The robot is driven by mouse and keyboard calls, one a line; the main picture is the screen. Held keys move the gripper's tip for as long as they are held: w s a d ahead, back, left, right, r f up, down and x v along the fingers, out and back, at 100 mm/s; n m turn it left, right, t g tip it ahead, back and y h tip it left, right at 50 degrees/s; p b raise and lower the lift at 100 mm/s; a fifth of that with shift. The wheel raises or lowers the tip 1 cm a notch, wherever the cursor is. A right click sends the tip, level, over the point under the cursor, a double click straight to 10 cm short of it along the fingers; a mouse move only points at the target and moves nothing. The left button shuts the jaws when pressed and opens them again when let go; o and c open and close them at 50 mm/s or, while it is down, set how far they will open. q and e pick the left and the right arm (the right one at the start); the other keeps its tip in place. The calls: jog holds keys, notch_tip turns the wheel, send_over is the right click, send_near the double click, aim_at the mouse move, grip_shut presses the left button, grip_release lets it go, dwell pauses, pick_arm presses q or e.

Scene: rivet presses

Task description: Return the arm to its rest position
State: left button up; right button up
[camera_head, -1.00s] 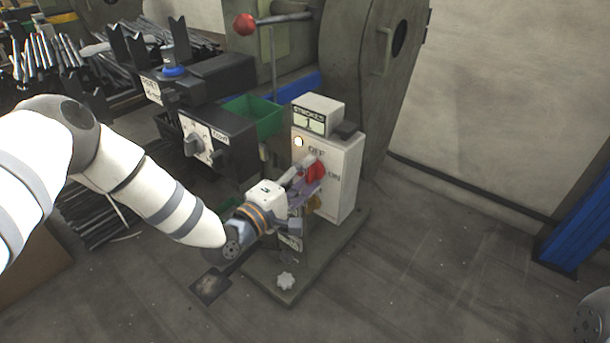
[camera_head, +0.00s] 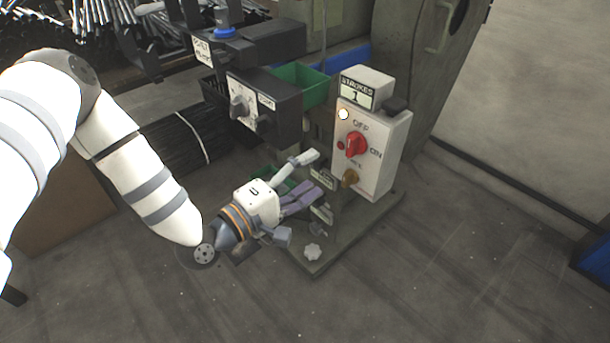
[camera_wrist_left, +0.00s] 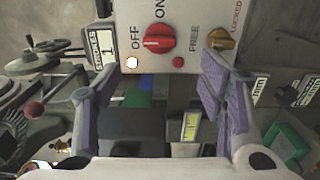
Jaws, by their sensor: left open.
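My left arm comes in from the left in the head view. Its gripper (camera_head: 309,180) is open and empty, in front of and left of the control box (camera_head: 378,160). The red knob (camera_head: 355,145) on the box is clear of the fingers. In the left wrist view the open fingers (camera_wrist_left: 160,95) spread wide, with the red knob (camera_wrist_left: 159,39) and the brown knob (camera_wrist_left: 221,39) beyond them at the top. My right gripper is not in view.
A rivet press (camera_head: 405,60) stands behind the control box. A black box with a dial (camera_head: 265,105) and a green bin (camera_head: 300,82) are left of it.

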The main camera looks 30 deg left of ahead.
pick_arm(q)
jog(key=shift+s+a, duration=0.15)
jog(key=shift+s, duration=0.25)
jog(key=s+d+f+m+g+y+p, duration=0.1)
jog(key=s+d+f+m+g+p, duration=0.15)
jog(key=s+f+g, duration=0.45)
jog(key=s+d+f+m+g+p, duration=0.2)
jog(key=s+d+f+m+g, duration=0.15)
jog(key=s, duration=0.55)
jog(key=s+a+m+g+y+p, duration=0.1)
jog(key=s+a+m+g+y, duration=0.1)
jog(key=s, duration=1)
jog(key=s+a+m+g+y+p, duration=0.2)
jog(key=s+a+m+g, duration=0.3)
jog(key=s, duration=0.8)
jog(key=shift+s+a+m+g+y, duration=0.25)
jog(key=shift+m+g+y, duration=0.25)
jog(key=shift+g, duration=0.45)
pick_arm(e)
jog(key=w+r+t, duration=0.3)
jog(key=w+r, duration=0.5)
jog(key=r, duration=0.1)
